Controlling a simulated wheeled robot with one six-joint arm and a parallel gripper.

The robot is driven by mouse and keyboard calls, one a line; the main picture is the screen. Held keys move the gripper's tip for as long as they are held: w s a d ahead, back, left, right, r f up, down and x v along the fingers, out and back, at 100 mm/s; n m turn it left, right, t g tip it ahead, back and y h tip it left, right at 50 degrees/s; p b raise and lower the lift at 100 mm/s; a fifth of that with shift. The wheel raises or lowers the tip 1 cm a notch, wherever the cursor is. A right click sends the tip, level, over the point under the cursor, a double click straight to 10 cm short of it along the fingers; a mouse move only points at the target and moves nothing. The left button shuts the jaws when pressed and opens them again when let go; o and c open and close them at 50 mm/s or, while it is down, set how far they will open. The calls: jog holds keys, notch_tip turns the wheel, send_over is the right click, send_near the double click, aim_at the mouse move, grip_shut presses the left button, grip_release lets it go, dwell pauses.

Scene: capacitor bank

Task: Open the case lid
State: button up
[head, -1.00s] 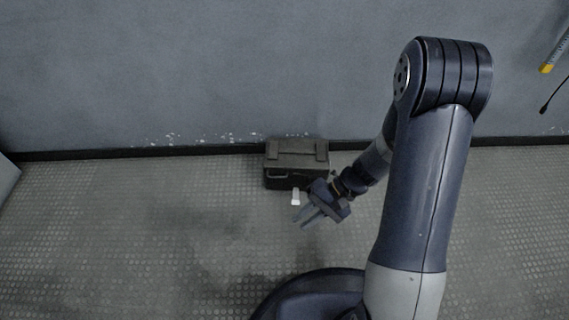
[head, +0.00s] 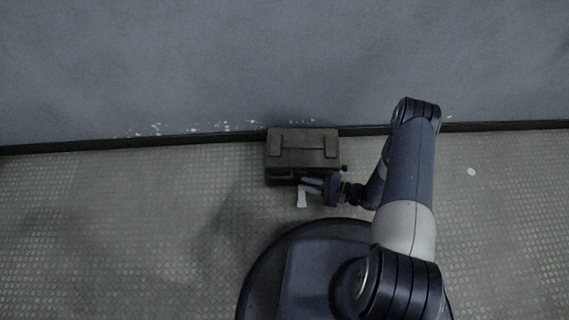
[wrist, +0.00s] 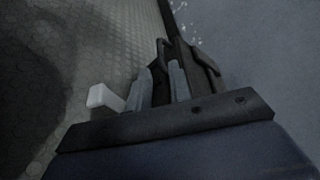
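The dark case (head: 302,148) stands on the floor against the wall in the head view, its lid down. It also shows in the wrist view (wrist: 198,68), beyond and around the fingertips. My gripper (head: 304,184) is low at the case's front side, its fingers pointing left along that side. In the wrist view the two fingers (wrist: 160,68) are apart, with dark parts of the case showing ahead of them. I cannot tell whether they touch the case. The part of the case front behind my gripper is hidden.
A small white tag-like piece (head: 302,197) shows just in front of the case, and left of the fingers in the wrist view (wrist: 101,96). The wall (head: 200,70) is right behind the case. The patterned floor to the left is clear.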

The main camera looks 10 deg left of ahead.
aim_at(281, 178)
jog(key=shift+t, duration=0.3)
jog(key=b+x, duration=0.1)
jog(key=x, duration=0.2)
jog(key=b+x, duration=0.1)
jog(key=x, duration=0.3)
jog(key=b+x, duration=0.1)
jog(key=x, duration=0.3)
jog(key=shift+w+f+b, duration=0.2)
jog(key=shift+f+b, duration=0.1)
jog(key=shift+f, duration=0.1)
jog(key=shift+d, duration=0.1)
jog(key=shift+c, duration=0.6)
grip_shut()
